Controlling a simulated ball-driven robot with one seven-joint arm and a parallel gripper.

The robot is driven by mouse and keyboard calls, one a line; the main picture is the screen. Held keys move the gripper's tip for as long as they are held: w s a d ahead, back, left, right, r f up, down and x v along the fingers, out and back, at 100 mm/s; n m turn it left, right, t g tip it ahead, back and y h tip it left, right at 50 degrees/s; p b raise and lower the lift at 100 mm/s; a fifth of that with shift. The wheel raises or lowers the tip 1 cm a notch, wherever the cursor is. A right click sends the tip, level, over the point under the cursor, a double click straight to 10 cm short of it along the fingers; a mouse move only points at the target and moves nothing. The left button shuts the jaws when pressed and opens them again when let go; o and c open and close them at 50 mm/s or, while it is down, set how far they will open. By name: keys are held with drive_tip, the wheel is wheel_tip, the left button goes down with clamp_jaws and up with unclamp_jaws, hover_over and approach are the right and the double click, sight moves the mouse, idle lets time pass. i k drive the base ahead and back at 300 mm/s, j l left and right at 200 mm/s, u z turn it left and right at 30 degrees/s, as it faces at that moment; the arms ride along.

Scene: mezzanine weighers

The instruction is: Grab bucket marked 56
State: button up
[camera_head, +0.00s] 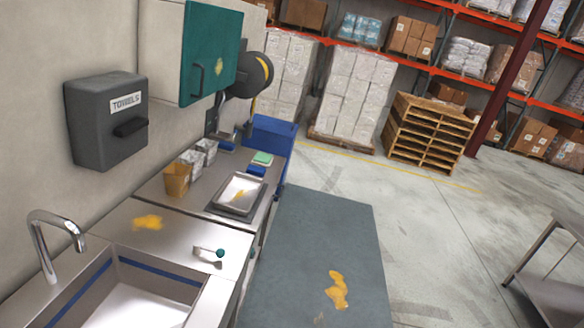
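No marking 56 can be read on anything in view. A small yellow-orange bucket-shaped container (178,181) stands upright on the steel counter (120,223) against the wall. Two similar grey containers, a nearer one (191,160) and a farther one (207,147), stand just behind it. Any marks on these three are too small to read. My gripper is not in view, so its state and its distance to the containers do not show.
A towel dispenser (106,120) and teal cabinet (210,55) hang above. A grey mat (320,235) covers open floor; a steel table (555,265) stands right.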

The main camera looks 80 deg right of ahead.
sight(209, 147)
drive_tip(key=l+z, duration=0.75)
drive_tip(key=i+l+z, duration=0.1)
drive_tip(key=l+z, duration=0.25)
drive_tip(key=i+l, duration=0.1)
drive_tip(key=l, duration=0.2)
drive_tip(key=i+l+z, duration=0.1)
drive_tip(key=l, duration=0.15)
drive_tip(key=i+l, duration=0.1)
drive_tip(key=l, duration=0.2)
